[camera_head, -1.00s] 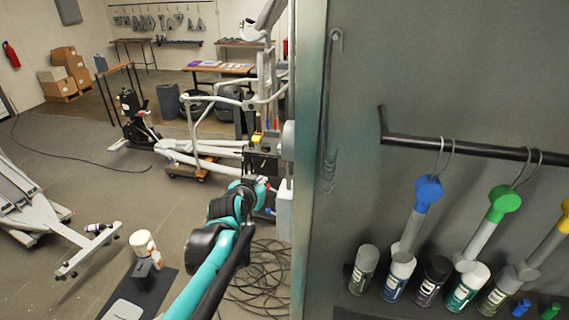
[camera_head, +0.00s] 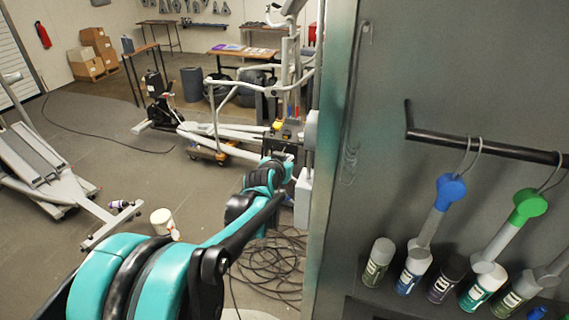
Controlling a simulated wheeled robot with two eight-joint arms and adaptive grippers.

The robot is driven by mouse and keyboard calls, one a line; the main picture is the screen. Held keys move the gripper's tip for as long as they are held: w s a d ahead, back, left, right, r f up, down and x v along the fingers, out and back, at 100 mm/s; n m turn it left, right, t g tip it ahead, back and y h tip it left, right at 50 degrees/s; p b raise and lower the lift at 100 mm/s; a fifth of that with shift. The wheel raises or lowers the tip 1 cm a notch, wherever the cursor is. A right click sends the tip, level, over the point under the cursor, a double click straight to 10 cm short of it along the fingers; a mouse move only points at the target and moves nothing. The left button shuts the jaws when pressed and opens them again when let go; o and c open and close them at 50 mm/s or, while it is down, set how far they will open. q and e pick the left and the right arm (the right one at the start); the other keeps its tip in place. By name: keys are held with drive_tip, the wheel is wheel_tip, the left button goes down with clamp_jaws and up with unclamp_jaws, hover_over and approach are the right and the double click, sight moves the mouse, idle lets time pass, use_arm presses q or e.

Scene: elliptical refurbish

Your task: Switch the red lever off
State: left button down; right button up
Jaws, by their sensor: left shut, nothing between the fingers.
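My left arm reaches from the lower left toward the edge of the grey cabinet (camera_head: 335,150). My left gripper (camera_head: 286,178) is at the arm's far end, shut and empty, small and partly hidden by my own arm. It is close in the picture to a pale box (camera_head: 303,198) on the cabinet's edge; I cannot tell whether they touch. I cannot clearly make out the red lever; it may be hidden behind my gripper or be too small to see. My right gripper is not in view.
Several spray cans (camera_head: 412,270) stand on a shelf at the right, below a black rail (camera_head: 480,146) with hanging blue- and green-topped tools. Black cables (camera_head: 265,268) lie coiled on the floor. Grey exercise machines stand behind and at the left.

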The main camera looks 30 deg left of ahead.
sight(293, 178)
use_arm(q)
drive_tip(key=f, duration=0.2)
drive_tip(key=w+f, duration=0.1)
drive_tip(key=shift+a+f+p, duration=0.25)
drive_tip(key=shift+f+p, duration=0.05)
drive_tip(key=shift+f, duration=0.05)
drive_tip(key=shift+s+d+f, duration=0.1)
drive_tip(key=shift+s+f, duration=0.15)
drive_tip(key=shift+s, duration=0.1)
drive_tip(key=shift+w+f, duration=0.1)
drive_tip(key=shift+a+f+n+b, duration=0.15)
drive_tip(key=shift+a+n+b, duration=0.1)
drive_tip(key=shift+n+b, duration=0.1)
